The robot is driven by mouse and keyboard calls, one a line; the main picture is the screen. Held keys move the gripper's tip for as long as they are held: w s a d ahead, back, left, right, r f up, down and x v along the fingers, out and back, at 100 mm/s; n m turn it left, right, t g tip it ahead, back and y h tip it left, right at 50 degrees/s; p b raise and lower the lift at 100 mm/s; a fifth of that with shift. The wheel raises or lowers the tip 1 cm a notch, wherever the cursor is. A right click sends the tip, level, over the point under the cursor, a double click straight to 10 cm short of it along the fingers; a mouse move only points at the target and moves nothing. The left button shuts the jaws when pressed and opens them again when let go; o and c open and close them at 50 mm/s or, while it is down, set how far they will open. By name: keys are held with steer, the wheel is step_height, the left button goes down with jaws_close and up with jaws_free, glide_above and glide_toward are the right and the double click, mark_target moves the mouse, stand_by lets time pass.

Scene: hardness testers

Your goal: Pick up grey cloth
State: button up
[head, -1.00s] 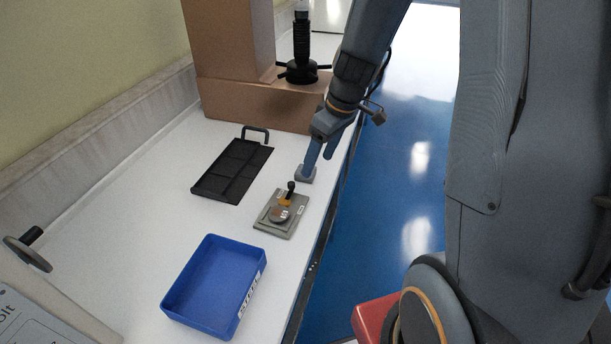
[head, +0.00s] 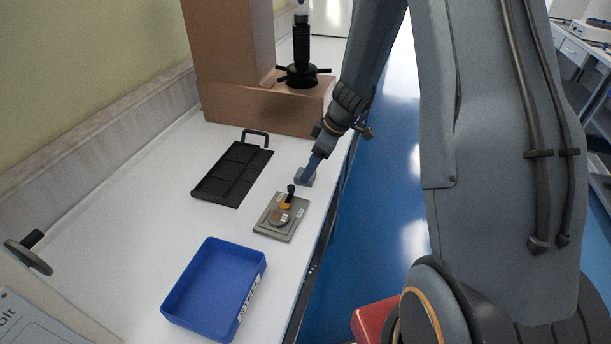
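The grey cloth (head: 304,180) is a small grey-blue piece lying on the white bench near its right edge, just behind the grey plate. My gripper (head: 311,170) points down at it from above and behind. The fingertips are at the cloth and cover part of it. The fingers are seen edge-on, so I cannot tell whether they are open or shut, or whether they grip the cloth.
A grey plate (head: 270,228) with a small black-knobbed tool stands just in front of the cloth. A black tray (head: 215,189) with a handle lies to the left. A blue bin (head: 181,290) is nearer. A brown tester (head: 255,108) stands behind.

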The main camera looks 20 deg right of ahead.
steer(key=shift+p+x, duration=0.35)
steer(key=shift+x, duration=1.2)
steer(key=shift+c, duration=0.5)
steer(key=c, duration=1.1)
steer(key=shift+r, duration=0.15)
step_height(320, 180, up, 10)
steer(key=shift+f+b, duration=0.1)
steer(key=shift+b, duration=0.85)
